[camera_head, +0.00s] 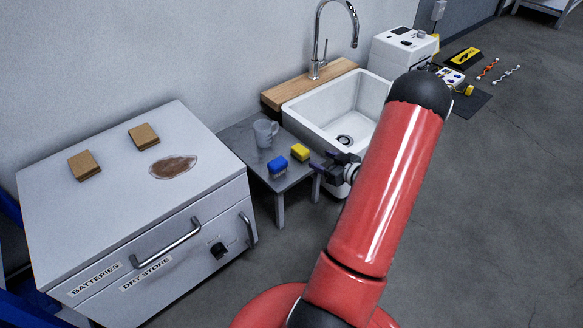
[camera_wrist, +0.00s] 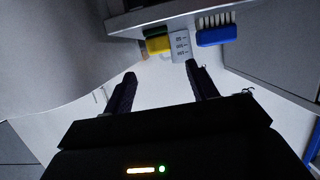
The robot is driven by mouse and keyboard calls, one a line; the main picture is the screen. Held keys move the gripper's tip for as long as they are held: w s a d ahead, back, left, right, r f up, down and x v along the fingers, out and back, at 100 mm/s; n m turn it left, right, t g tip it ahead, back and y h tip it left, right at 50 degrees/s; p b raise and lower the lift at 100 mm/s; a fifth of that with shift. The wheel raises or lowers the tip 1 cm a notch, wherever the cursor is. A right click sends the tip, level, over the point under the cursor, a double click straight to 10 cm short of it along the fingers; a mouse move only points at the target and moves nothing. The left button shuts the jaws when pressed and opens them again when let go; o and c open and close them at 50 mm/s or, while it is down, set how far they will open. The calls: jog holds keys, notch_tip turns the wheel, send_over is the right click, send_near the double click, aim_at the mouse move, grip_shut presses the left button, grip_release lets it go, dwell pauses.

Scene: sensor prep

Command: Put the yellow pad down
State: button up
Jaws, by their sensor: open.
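The yellow pad (camera_head: 300,152) lies on the small grey table (camera_head: 246,143), near its right side. My gripper (camera_head: 333,168) is just right of the pad in the head view, at the table's right edge. In the wrist view my gripper (camera_wrist: 161,72) has its two dark fingers spread apart with nothing between them. The pad appears apart from the fingers.
A blue brush (camera_head: 278,166) lies left of the pad, and the mug (camera_head: 265,132) stands behind. A white sink (camera_head: 345,105) is right of the table. A white cabinet (camera_head: 130,215) with two brown pads (camera_head: 145,136) and a brown stain (camera_head: 173,167) stands left.

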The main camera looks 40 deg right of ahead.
jog(key=w+a+r+g+h, duration=0.2)
jog(key=w+a+r, duration=0.1)
jog(key=r, duration=0.5)
jog(key=w+a+r+g+h, duration=0.2)
jog(key=w+a+r+h, duration=0.15)
jog(key=r, duration=0.45)
jog(key=s+a+r+g, duration=0.1)
jog(key=s+a+r, duration=0.2)
jog(key=a+r, duration=0.35)
jog(key=s+a+r+g+y, duration=0.2)
jog(key=s+a, duration=0.8)
jog(key=a, duration=0.1)
jog(key=s+a+r+m+g+y, duration=0.1)
jog(key=s+a+g+y, duration=0.1)
jog(key=s+a, duration=0.8)
jog(key=shift+s+a+r, duration=0.2)
jog(key=shift+a+r, duration=0.15)
jog(key=shift+a, duration=0.2)
